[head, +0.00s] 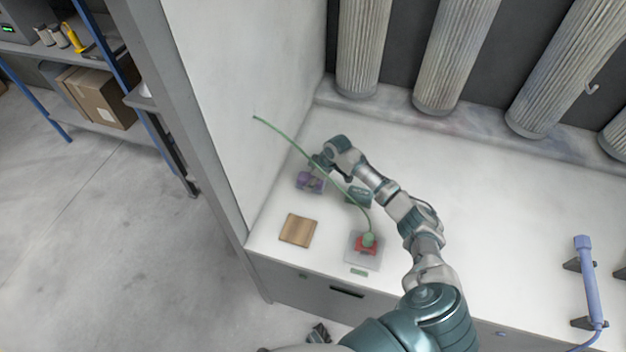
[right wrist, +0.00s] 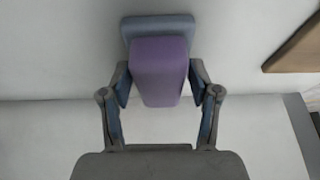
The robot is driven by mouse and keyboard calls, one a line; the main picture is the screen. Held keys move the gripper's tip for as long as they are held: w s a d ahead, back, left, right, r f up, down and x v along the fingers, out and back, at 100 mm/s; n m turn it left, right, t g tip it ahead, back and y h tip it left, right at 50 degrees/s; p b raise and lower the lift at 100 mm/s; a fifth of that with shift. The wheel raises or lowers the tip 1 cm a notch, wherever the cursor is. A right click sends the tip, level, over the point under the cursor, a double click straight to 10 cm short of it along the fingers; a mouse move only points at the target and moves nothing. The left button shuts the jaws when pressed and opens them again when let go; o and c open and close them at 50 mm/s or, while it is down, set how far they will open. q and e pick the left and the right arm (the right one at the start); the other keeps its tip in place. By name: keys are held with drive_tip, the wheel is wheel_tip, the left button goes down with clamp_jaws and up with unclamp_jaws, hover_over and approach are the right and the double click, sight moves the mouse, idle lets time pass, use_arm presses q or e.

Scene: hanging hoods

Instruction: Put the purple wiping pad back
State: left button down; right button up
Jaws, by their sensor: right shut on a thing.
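The purple wiping pad (head: 309,181) is at the left part of the white bench in the head view. It also shows in the right wrist view (right wrist: 159,70) as a purple block on a wider blue-grey base. My right gripper (head: 319,168) is shut on the purple block, one finger on each side. I cannot tell whether the base touches the bench. A small dark part at the bottom edge of the head view looks like my left gripper (head: 318,333); its jaws are too unclear to read.
A wooden square (head: 298,230) lies in front of the pad. A red block on a grey plate (head: 363,251) has a green hose (head: 290,140) rising leftward past my right arm. A dark green item (head: 358,196) lies nearby. The side wall (head: 220,90) bounds the left; a blue handle (head: 590,280) stands right.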

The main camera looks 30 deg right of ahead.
drive_tip(key=shift+a, duration=0.5)
drive_tip(key=o, duration=1.1)
drive_tip(key=shift+d, duration=0.1)
drive_tip(key=shift+d+f, duration=0.15)
drive_tip(key=shift+d, duration=0.3)
drive_tip(key=shift+s+r, duration=0.1)
drive_tip(key=shift+r, duration=0.3)
use_arm(q)
drive_tip(key=shift+s+a+f+p, duration=0.2)
drive_tip(key=shift+s+a+p, duration=0.05)
drive_tip(key=shift+s+a, duration=0.15)
drive_tip(key=shift+s+a+f+p, duration=0.2)
drive_tip(key=shift+s+a, duration=0.05)
drive_tip(key=shift+s, duration=0.15)
use_arm(e)
drive_tip(key=v, duration=1.1)
drive_tip(key=shift+r, duration=0.3)
